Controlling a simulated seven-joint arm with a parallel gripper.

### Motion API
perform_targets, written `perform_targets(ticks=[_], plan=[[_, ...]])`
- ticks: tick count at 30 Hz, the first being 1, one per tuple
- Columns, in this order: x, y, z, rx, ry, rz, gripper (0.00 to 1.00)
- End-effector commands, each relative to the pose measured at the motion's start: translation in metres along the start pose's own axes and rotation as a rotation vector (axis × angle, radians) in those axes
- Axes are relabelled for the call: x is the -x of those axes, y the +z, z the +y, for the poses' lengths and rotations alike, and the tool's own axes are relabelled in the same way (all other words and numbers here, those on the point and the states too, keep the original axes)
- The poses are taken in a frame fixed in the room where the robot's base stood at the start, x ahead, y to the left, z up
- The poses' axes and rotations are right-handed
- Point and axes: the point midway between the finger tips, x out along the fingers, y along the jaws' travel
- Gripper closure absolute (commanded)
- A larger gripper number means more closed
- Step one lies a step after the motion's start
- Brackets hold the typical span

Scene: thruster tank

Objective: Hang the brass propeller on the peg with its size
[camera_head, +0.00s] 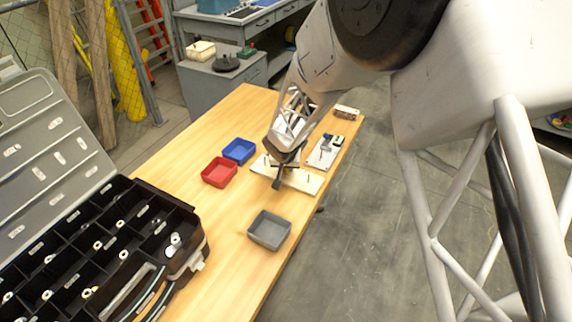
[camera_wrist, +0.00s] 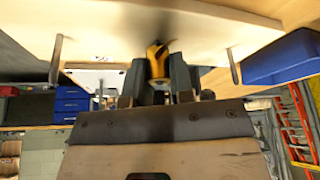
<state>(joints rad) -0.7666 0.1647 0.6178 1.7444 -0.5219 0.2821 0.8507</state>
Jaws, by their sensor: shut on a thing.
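The brass propeller (camera_wrist: 157,58) shows in the wrist view as a small yellow-gold piece with dark patches between my fingers. My gripper (camera_wrist: 159,78) is shut on it. The cream peg board (camera_wrist: 215,30) is close to the fingertips, with one upright peg (camera_wrist: 55,60) to the left and another (camera_wrist: 233,65) to the right. In the head view my gripper (camera_head: 279,180) is over the middle of the peg board (camera_head: 302,182), and the propeller cannot be made out there. Whether the propeller is around a peg is hidden by the fingers.
A blue tray (camera_head: 239,151) and a red tray (camera_head: 219,172) stand left of the board. A grey tray (camera_head: 269,230) stands in front. A white plate with tools (camera_head: 326,152) lies to the right. An open black organiser (camera_head: 120,240) fills the left.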

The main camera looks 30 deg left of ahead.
Motion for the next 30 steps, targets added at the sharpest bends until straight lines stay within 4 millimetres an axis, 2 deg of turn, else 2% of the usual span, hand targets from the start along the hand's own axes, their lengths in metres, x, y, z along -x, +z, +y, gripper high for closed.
perform_targets(ticks=[30], plan=[[-0.0074, 0.0027, 0.0, 0.001, 0.0, 0.001, 1.0]])
